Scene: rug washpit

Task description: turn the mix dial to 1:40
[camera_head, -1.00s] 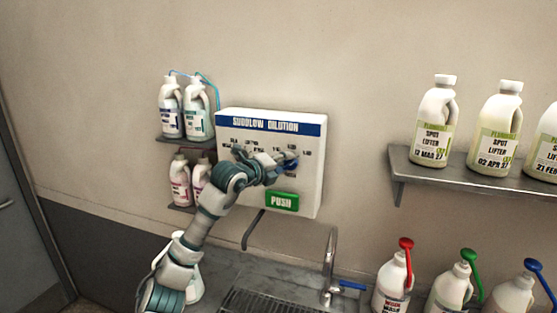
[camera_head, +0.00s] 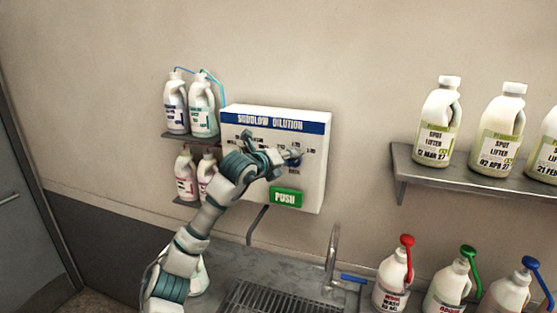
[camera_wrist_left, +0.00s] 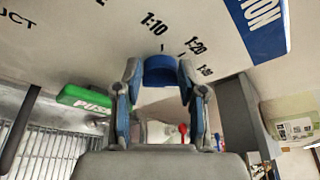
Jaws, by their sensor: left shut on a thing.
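The white dilution panel (camera_head: 232,160) is on the wall, with a blue "Sudslow Dilution" band and a green PUSH button (camera_head: 286,197). The blue mix dial (camera_wrist_left: 160,70) sits between my left fingertips in the left wrist view. My left gripper (camera_head: 291,157) is shut on it at the panel's face. Printed marks 1:10 and 1:20 and a smaller, blurred third mark (camera_wrist_left: 205,71) arc around the dial. I cannot tell exactly which mark the dial points to. My right gripper is in neither view.
Jugs stand on two small shelves left of the panel. A shelf (camera_head: 462,186) with spot lifter bottles is at the right. Below are a sink grate (camera_head: 270,298), a tap (camera_head: 332,258) and bottles with coloured pump tops. Bare wall lies above the panel.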

